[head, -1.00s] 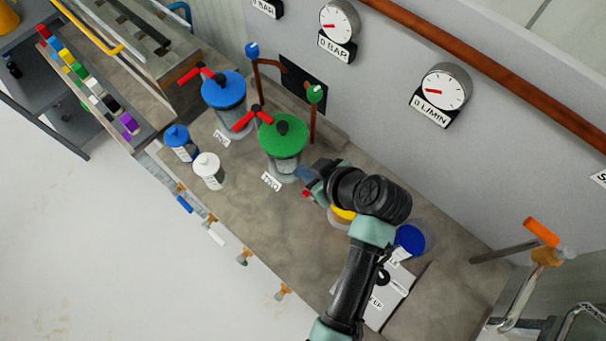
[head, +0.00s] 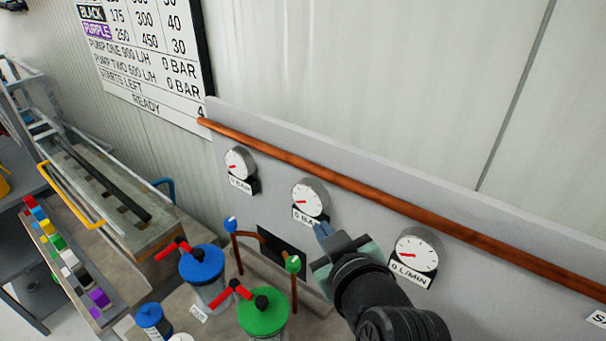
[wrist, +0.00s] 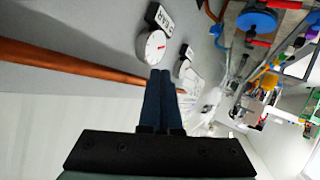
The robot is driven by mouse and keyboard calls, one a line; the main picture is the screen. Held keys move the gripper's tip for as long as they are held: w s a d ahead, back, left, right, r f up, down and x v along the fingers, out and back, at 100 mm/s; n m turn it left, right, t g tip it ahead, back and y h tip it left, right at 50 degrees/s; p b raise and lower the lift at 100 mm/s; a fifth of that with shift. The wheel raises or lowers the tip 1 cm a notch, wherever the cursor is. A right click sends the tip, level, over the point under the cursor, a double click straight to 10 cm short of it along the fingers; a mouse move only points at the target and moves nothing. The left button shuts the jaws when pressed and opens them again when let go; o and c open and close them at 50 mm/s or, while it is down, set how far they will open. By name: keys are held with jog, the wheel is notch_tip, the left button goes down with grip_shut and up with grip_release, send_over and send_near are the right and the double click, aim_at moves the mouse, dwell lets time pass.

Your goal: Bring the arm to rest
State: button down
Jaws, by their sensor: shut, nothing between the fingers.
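My gripper (head: 322,230) is raised in front of the grey panel in the head view, its fingertips overlapping the lower edge of the middle gauge's label. In the wrist view the two dark blue fingers (wrist: 159,98) lie together, shut and empty. They point toward a round gauge (wrist: 155,44). I cannot tell how far the fingers are from the panel. The rest of my arm runs down out of the head view at the bottom right.
A copper pipe (head: 400,198) crosses the panel (head: 480,270). Gauges (head: 312,196) and (head: 417,251) hang below it. The blue-topped pump (head: 202,263) and green-topped pump (head: 263,312) stand left of my arm. A row of coloured blocks (head: 62,250) lies at the left.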

notch_tip(320, 180, up, 14)
jog(key=w+m+t+h, duration=0.1)
jog(key=m+t, duration=0.1)
jog(key=t, duration=0.3)
jog(key=s+a+r+m+t+h, duration=0.1)
jog(key=s+r+t, duration=0.3)
jog(key=r, duration=0.8)
jog(key=s+a+r+m+t+h, duration=0.1)
jog(key=s+r+t, duration=0.4)
jog(key=r, duration=0.8)
jog(key=s+a+m, duration=0.1)
jog(key=s+m, duration=0.1)
jog(key=s, duration=0.1)
jog(key=shift+s+a+r+t, duration=0.15)
jog(key=shift+s+r+t, duration=0.1)
jog(key=shift+r+t, duration=0.05)
